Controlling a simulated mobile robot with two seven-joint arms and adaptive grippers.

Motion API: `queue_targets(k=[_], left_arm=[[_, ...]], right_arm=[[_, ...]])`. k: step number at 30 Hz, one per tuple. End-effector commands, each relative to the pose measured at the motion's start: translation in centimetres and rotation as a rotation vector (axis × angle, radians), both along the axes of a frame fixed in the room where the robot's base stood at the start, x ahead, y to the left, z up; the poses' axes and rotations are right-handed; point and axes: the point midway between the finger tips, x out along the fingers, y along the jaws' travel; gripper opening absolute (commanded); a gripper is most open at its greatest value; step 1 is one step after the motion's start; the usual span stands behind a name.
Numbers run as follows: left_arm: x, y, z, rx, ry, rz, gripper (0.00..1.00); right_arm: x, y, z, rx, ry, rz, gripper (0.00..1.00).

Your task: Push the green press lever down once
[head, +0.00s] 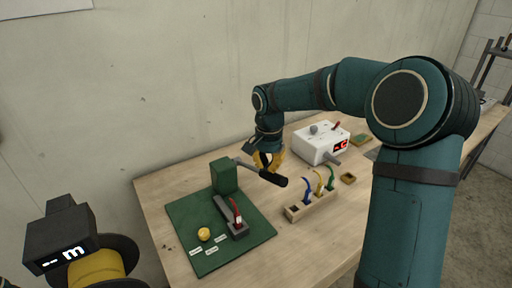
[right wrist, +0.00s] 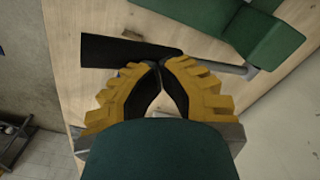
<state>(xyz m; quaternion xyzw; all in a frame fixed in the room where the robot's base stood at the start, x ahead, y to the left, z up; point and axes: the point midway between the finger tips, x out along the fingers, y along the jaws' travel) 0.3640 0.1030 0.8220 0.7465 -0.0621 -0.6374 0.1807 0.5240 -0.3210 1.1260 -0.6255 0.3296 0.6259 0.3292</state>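The green press (head: 224,177) stands on a green base plate (head: 187,215) on the wooden table. Its lever is a grey bar running right from the press to a black handle (head: 274,178). The handle also shows in the right wrist view (right wrist: 112,51), with part of the green press (right wrist: 262,34) at upper right. My right gripper (head: 266,167) is just beside and above the handle's inner end in the head view. In the right wrist view its yellow fingers (right wrist: 156,66) meet at the tips over the handle's edge, with nothing held between them; contact cannot be told.
A red-handled clamp (head: 237,216) and yellow knob (head: 204,234) are on the base plate. A white box (head: 320,144) sits behind.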

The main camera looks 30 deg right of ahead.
Motion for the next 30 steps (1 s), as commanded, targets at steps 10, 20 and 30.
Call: queue_targets(k=[10, 20, 30], left_arm=[[0.2, 0.1, 2.1, -0.001, -0.005, 0.004, 0.36], [0.2, 0.2, 4.0, -0.005, -0.007, 0.004, 0.36], [0.1, 0.3, 6.0, -0.008, -0.007, 0.002, 0.36]], right_arm=[[-0.1, 0.0, 2.4, 0.0, 0.004, 0.0, 0.0], [-0.1, 0.0, 4.5, 0.0, 0.002, 0.0, 0.0], [0.0, 0.0, 6.7, -0.001, 0.001, 0.0, 0.0]])
